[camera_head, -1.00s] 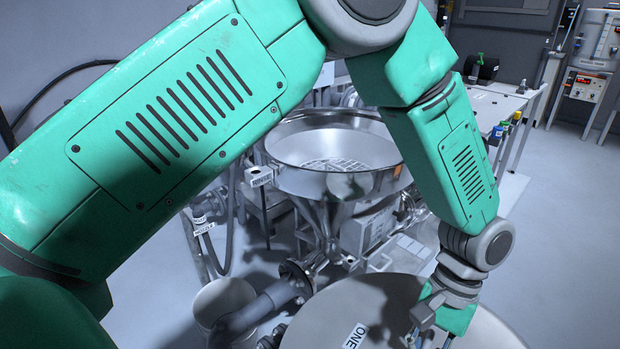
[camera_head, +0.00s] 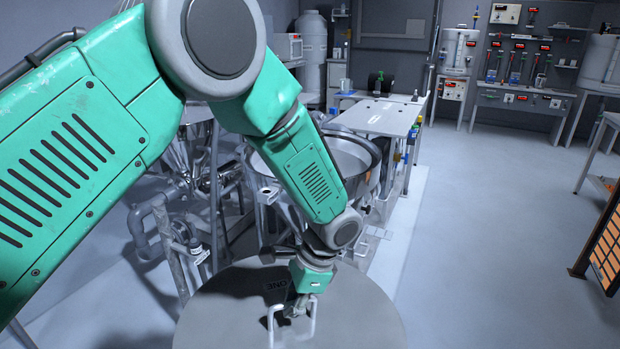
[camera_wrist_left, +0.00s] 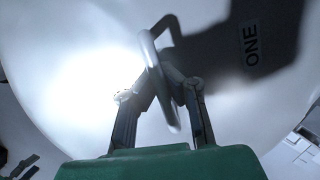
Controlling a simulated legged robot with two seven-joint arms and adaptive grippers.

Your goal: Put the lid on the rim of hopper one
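The lid (camera_head: 352,305) is a large grey disc marked ONE, low in the head view. It fills most of the wrist view (camera_wrist_left: 60,60), where its ONE label (camera_wrist_left: 251,45) shows at the right. A bent metal bar handle (camera_head: 313,318) stands on its top. My left gripper (camera_head: 297,303) is at this handle. In the wrist view its fingers (camera_wrist_left: 165,80) close in on the handle bar (camera_wrist_left: 150,50) from both sides. What is under the lid is hidden. A wide steel hopper (camera_head: 352,158) stands behind, partly covered by my left arm. My right gripper is out of view.
Another steel hopper (camera_head: 185,150) and grey pipes (camera_head: 150,220) stand at the left. A white table (camera_head: 385,118) with small items is behind the wide hopper. The floor at the right (camera_head: 480,240) is clear, with an orange grated panel (camera_head: 608,240) at the edge.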

